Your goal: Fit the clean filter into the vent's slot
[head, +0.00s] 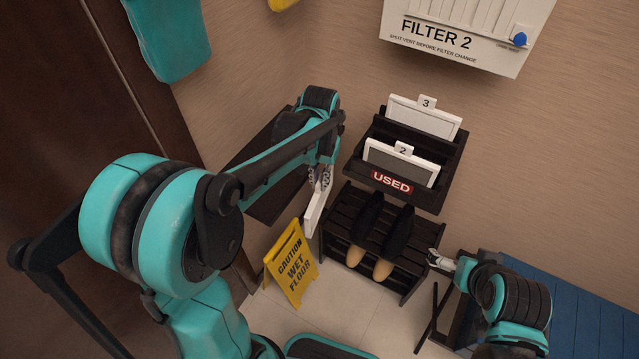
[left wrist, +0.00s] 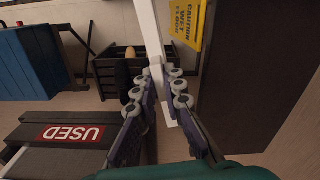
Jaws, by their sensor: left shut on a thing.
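My left gripper (head: 321,186) is shut on a white-framed filter (head: 317,212), seen nearly edge-on and hanging below the fingers. In the left wrist view the filter is a long white bar (left wrist: 151,32) between the fingertips (left wrist: 160,88). Its face and any tag on it cannot be made out. The vent (head: 480,20) is a white wall unit marked FILTER 2, at the top right of the head view, well apart from the held filter. Its upper part is cut off, and no slot can be made out. My right gripper (head: 437,262) is low at the right, its finger opening unclear.
A dark rack marked USED (head: 391,182) holds filters tagged 2 (head: 400,164) and 3 (head: 422,118). A slatted shoe rack (head: 338,238) with shoes stands below. A yellow wet-floor sign (head: 291,263) stands near the held filter. A blue bench (head: 590,310) is at right.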

